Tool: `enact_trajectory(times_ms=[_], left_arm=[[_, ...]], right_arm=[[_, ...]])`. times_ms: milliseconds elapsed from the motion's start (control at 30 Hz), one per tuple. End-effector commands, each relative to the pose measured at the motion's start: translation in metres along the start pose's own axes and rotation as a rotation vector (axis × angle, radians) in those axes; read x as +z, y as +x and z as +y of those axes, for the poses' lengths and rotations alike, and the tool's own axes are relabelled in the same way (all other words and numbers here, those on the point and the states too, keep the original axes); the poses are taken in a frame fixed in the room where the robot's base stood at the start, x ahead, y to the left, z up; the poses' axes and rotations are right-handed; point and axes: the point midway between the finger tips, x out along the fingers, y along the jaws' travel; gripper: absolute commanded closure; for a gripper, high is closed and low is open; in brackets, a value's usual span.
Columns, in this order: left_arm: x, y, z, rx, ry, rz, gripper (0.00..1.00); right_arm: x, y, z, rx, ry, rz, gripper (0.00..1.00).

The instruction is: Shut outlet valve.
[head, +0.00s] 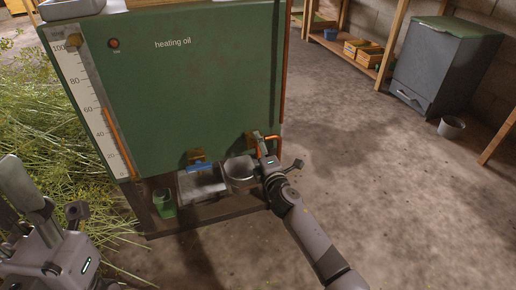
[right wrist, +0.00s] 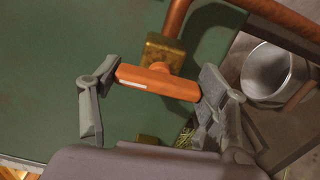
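A valve with an orange lever (right wrist: 158,82) sits on a brass body (right wrist: 163,52) in the right wrist view, against the green tank (head: 190,100). My right gripper (head: 267,150) is at the tank's lower right corner in the head view. Its fingers (right wrist: 152,98) are spread wide, one near each end of the lever; I cannot tell whether they touch it. A second valve with a blue handle (head: 200,166) is on the tank front, left of my right gripper. My left gripper (head: 45,205) is at the lower left, apart from the tank, its fingers spread and empty.
A metal pot (head: 240,172) stands below the tank's right side, also in the right wrist view (right wrist: 270,72). A green cup (head: 164,204) stands on the base at left. Copper pipe (right wrist: 178,15) runs close by the lever.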

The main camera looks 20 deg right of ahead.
Motion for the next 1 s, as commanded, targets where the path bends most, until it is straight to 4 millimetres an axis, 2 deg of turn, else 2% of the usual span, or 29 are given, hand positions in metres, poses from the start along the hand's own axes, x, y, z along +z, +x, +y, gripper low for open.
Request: enact_trajectory(times_ms=[233, 633, 767, 1000], left_arm=[[0.0, 0.0, 0.0, 0.001, 0.0, 0.0, 0.6], [-0.001, 0.001, 0.0, 0.003, 0.001, 0.003, 0.6], [-0.001, 0.001, 0.0, 0.002, 0.001, 0.002, 0.6], [0.0, 0.001, 0.0, 0.001, 0.0, 0.002, 0.6]], right_arm=[[0.0, 0.0, 0.0, 0.0, 0.004, 0.0, 0.13], [0.0, -0.005, 0.0, 0.0, 0.005, 0.0, 0.13], [0.0, -0.024, -0.001, -0.001, 0.005, 0.0, 0.13], [0.0, -0.077, -0.001, -0.002, 0.005, 0.001, 0.13]])
